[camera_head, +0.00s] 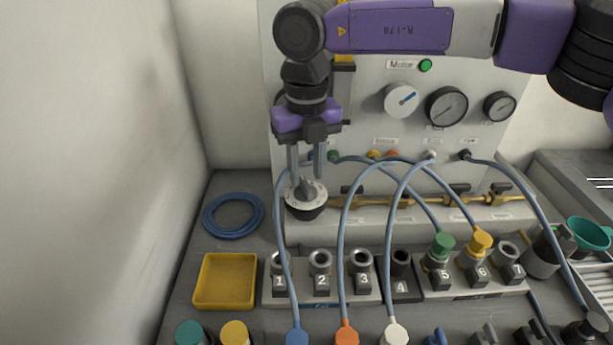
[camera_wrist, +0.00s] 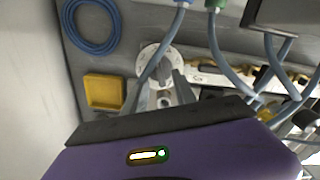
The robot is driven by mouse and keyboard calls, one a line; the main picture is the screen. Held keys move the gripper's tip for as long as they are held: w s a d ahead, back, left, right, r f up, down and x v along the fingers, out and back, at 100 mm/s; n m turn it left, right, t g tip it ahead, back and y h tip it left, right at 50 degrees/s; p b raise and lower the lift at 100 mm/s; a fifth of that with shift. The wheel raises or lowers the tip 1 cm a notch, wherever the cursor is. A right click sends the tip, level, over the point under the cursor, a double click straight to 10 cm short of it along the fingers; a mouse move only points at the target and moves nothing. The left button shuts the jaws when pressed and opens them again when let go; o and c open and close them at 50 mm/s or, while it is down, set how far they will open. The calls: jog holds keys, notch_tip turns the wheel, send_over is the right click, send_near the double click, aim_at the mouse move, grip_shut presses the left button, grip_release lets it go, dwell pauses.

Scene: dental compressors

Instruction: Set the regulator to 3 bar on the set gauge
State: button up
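The regulator is probably the round knob (camera_head: 306,199) with a white marked dial, a grey grip and a black base, below the panel's left part. In the wrist view the white dial (camera_wrist: 148,50) and grey grip show beyond my fingers. My gripper (camera_head: 307,180) points down over the knob, its two fingers apart and empty. The fingertips are at about the height of the grip, one on each side; I cannot tell whether they touch it. Two black-rimmed gauges, a larger (camera_head: 447,106) and a smaller (camera_head: 499,106), are on the panel. Their labels and readings are too small to read.
Blue hoses (camera_head: 345,240) arch close to the knob and cross in front of the numbered sockets (camera_head: 320,262). A blue hose coil (camera_head: 233,214) and yellow tray (camera_head: 226,281) lie to the left.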

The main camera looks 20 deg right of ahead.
aim_at(306, 184)
jog(key=shift+r, duration=2.7)
